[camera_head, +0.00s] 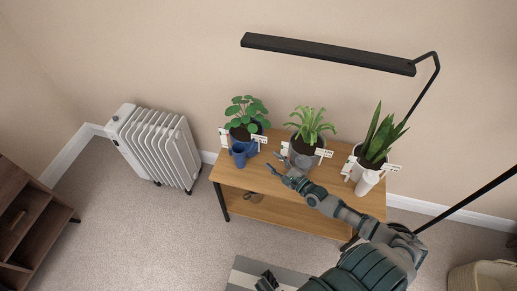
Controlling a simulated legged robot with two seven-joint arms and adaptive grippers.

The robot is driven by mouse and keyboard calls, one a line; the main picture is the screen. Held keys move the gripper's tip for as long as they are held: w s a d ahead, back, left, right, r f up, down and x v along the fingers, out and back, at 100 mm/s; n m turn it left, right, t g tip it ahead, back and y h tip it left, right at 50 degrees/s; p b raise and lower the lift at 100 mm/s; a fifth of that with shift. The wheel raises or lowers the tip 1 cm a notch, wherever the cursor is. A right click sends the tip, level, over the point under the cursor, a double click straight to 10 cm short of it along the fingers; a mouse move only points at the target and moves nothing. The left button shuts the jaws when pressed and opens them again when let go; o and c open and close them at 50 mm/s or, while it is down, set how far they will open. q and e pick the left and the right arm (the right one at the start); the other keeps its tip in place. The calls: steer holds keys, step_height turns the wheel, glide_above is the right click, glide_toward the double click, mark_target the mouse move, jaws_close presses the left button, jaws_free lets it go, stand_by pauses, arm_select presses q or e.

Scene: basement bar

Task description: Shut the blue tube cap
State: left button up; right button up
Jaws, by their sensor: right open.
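The blue tube cap is too small to make out for certain. A small white tube-like item (223,138) stands at the left end of the wooden table, beside the left potted plant. Similar white items stand beside the middle plant (285,149) and the right plant (348,167). My right gripper (277,174) is open over the table's front middle, left of and in front of the middle pot. It appears empty. A dark part at the bottom edge (267,281) seems to be my left gripper; its jaws are unclear.
The wooden table (232,176) holds three potted plants, a blue watering can (240,156) and a white cup-like container (367,182). A black lamp (325,54) hangs above. A white radiator (158,146) stands left. The table's front left is clear.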

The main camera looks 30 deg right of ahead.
mark_target(256, 147)
steer(key=w, duration=0.2)
steer(key=w+a, duration=0.1)
steer(key=w, duration=0.2)
steer(key=w+b, duration=0.1)
steer(key=w, duration=0.1)
steer(key=shift+w+a, duration=0.35)
steer(key=shift+w, duration=0.05)
arm_select(q)
steer(key=w, duration=0.1)
steer(key=w+t, duration=0.1)
steer(key=w+d+t, duration=0.1)
steer(key=w, duration=0.1)
steer(key=shift+r, duration=0.25)
arm_select(e)
steer(key=shift+w+r, duration=0.1)
steer(key=shift+w, duration=0.3)
arm_select(q)
steer(key=shift+d, duration=0.1)
arm_select(e)
steer(key=shift+c, duration=0.2)
jaws_close()
